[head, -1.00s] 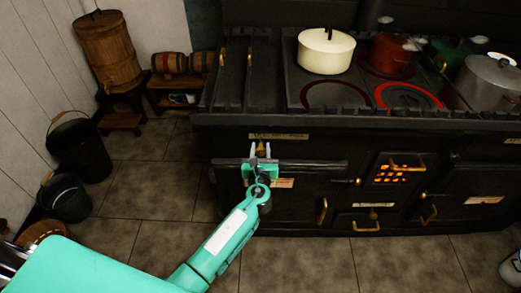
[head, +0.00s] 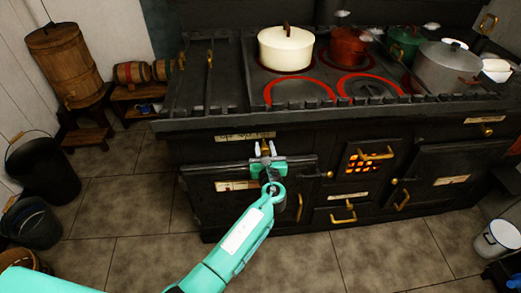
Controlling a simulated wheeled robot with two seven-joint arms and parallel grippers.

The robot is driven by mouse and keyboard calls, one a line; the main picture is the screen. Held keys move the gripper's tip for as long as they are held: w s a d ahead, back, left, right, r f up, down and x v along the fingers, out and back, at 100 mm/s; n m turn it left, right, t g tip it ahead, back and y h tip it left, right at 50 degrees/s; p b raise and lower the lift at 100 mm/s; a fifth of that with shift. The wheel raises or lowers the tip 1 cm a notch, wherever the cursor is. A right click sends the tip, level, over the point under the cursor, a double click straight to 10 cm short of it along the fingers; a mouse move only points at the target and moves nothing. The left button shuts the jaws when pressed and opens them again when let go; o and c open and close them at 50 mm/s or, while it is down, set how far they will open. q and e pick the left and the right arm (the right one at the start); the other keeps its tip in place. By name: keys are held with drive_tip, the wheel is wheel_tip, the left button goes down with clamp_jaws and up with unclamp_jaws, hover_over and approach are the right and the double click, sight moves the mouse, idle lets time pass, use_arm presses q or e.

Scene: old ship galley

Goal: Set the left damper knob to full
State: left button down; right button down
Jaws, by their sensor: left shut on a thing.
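The left damper knob (head: 265,147) is a small brass knob on the black stove's front, under a pale label plate (head: 245,137). My left gripper (head: 264,150) is shut on it, with one pale finger on each side. The gripper's teal body hides the lower part of the knob, and its exact turn is too small to read. My right gripper is not in view.
The stove (head: 226,122) has an oven door and rail just below the knob. A cream pot (head: 286,48), a red pot (head: 348,47) and a grey pot (head: 447,67) stand on top. Dark buckets (head: 42,170) stand at left. The tiled floor in front is clear.

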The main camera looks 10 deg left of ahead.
use_arm(q)
drive_tip(key=shift+d, duration=0.2)
drive_tip(key=c, duration=1.1)
unclamp_jaws()
drive_tip(key=shift+d, duration=0.1)
drive_tip(key=shift+c, duration=0.2)
drive_tip(key=shift+o, duration=0.4)
drive_tip(key=shift+w, duration=0.1)
drive_tip(key=shift+s, duration=0.35)
drive_tip(key=v, duration=1.3)
